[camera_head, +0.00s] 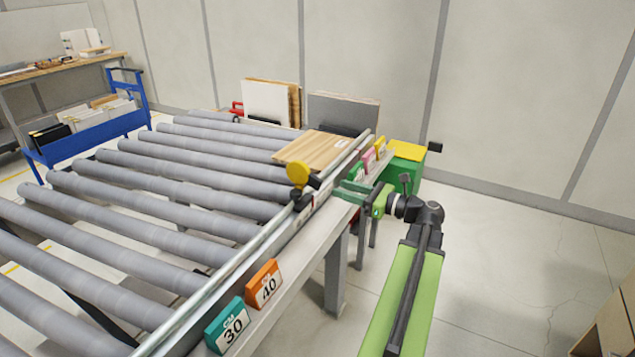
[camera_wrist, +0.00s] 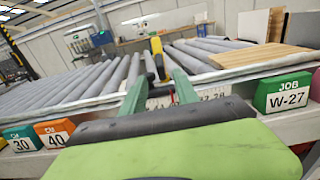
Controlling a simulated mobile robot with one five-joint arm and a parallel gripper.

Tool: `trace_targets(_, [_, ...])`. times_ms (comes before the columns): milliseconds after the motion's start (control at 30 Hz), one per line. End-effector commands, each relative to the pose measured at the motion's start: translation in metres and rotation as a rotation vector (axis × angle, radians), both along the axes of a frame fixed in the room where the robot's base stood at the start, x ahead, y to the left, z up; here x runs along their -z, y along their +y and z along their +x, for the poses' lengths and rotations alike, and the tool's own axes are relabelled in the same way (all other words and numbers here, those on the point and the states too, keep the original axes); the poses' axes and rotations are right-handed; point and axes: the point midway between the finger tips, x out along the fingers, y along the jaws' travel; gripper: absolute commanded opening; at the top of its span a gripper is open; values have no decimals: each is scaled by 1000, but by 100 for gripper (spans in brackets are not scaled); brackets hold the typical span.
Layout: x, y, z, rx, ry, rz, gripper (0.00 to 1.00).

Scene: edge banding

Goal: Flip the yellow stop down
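The yellow stop (camera_head: 298,175) stands up on a dark bracket at the near side rail of the roller conveyor, with its round yellow head above the rail. In the wrist view the yellow stop (camera_wrist: 156,46) appears upright, ahead of and between my green fingers. My gripper (camera_head: 342,190) is to the right of the stop in the head view, just outside the rail, and is apart from it. In the wrist view my gripper (camera_wrist: 154,74) has its two fingers spread with nothing held between them.
A wooden panel (camera_head: 318,150) lies on the rollers (camera_head: 180,168) beyond the stop. Tags 30 (camera_head: 228,325) and 40 (camera_head: 264,284) hang on the rail's outer side. A green JOB W-27 tag (camera_wrist: 285,92) is right of my fingers.

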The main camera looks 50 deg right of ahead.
Motion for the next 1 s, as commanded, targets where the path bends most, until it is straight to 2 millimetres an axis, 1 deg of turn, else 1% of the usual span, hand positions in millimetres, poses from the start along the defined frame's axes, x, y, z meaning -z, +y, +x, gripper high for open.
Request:
trace_targets(33, [0, 4, 14, -3, 0, 0, 36])
trace_targets(200, [0, 13, 53, -3, 0, -1, 36])
trace_targets(300, [0, 17, 71, -2, 1, -1, 36])
trace_targets(400, [0, 20, 83, -1, 1, -1, 36])
trace_targets(533, [0, 22, 90, 1, 1, -1, 36])
trace_targets(767, [0, 22, 90, 2, 1, -1, 36])
trace_targets(867, [0, 22, 90, 2, 1, -1, 26])
trace_targets(1000, [0, 22, 90, 2, 1, -1, 8])
